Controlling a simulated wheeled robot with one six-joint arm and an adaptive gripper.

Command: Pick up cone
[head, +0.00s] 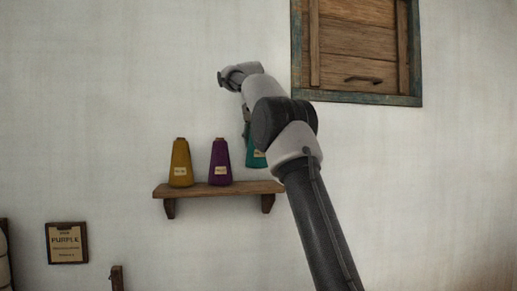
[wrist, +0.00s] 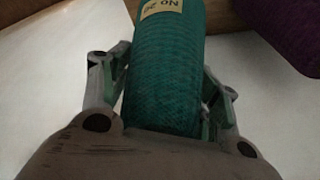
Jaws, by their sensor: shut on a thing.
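A teal yarn cone (head: 256,156) with a pale label shows at the right of the shelf, partly hidden behind my arm. Its base appears higher than the bases of the other cones. In the wrist view the teal cone (wrist: 165,85) stands between the two fingers of my gripper (wrist: 166,70), which is shut on it. In the head view the gripper is mostly hidden by my wrist. A purple cone (head: 220,162) and a mustard yellow cone (head: 180,163) stand upright on the shelf to the left. The purple cone also shows in the wrist view (wrist: 295,30).
The wooden wall shelf (head: 215,189) sits on two brackets. A wooden shutter (head: 360,45) in a blue-green frame is at the upper right. A small framed sign (head: 67,243) hangs at the lower left. The wall above the shelf's left part is clear.

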